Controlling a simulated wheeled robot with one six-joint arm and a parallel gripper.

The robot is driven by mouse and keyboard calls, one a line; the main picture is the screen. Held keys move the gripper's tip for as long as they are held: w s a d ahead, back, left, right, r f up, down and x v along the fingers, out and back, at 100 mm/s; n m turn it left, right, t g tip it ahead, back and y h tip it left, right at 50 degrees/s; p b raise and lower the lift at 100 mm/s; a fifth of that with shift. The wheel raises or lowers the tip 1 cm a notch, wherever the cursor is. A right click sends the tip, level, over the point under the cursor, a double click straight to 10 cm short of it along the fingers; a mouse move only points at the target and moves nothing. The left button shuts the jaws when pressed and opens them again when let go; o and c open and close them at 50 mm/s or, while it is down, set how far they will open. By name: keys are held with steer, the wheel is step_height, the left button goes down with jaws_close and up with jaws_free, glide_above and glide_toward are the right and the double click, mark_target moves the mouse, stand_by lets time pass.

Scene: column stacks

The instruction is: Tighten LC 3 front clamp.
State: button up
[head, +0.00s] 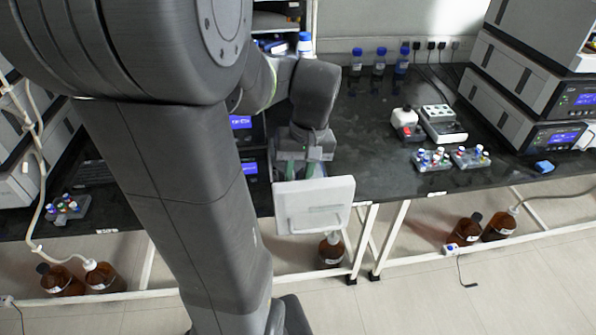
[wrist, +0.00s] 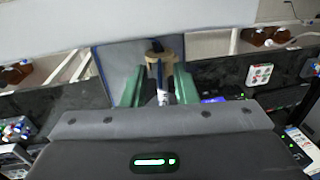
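My gripper (wrist: 158,88) shows in the wrist view as two green fingers set apart. Between and just beyond their tips are a tan round part (wrist: 157,57) and a narrow blue and white piece (wrist: 162,90). I cannot tell whether the fingers touch either one, or whether the tan part is the clamp. In the head view my gripper (head: 298,170) is at the bench's front edge, right behind a pale panel (head: 314,207) with a handle. The panel hides the fingertips. No LC 3 label is readable.
Instrument stacks with blue screens (head: 562,137) stand at the right, others at the left. The dark bench (head: 375,165) holds vial racks (head: 432,160), a white device (head: 441,122) and blue-capped bottles (head: 379,62). Brown bottles (head: 462,229) stand below.

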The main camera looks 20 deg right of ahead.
jaws_close()
steer(key=shift+d, duration=0.1)
steer(key=shift+s+d+f+t+y+p, duration=0.1)
steer(key=shift+d+t+y+p, duration=0.1)
steer(key=shift+d+y+p, duration=0.35)
steer(key=shift+s+d+f+t+y+p, duration=0.15)
steer(key=shift+t+y+p, duration=0.1)
steer(key=shift+y, duration=0.6)
steer(key=shift+s+d+f+t+y, duration=0.15)
steer(key=shift+d+f+y, duration=0.1)
steer(key=shift+y, duration=0.45)
steer(key=shift+w+d+f+t+y, duration=0.15)
steer(key=shift+d+y, duration=0.1)
steer(key=shift+y, duration=0.45)
steer(key=shift+s+d+f+t+y, duration=0.15)
steer(key=shift+d+y, duration=0.1)
steer(key=shift+y, duration=0.45)
jaws_free()
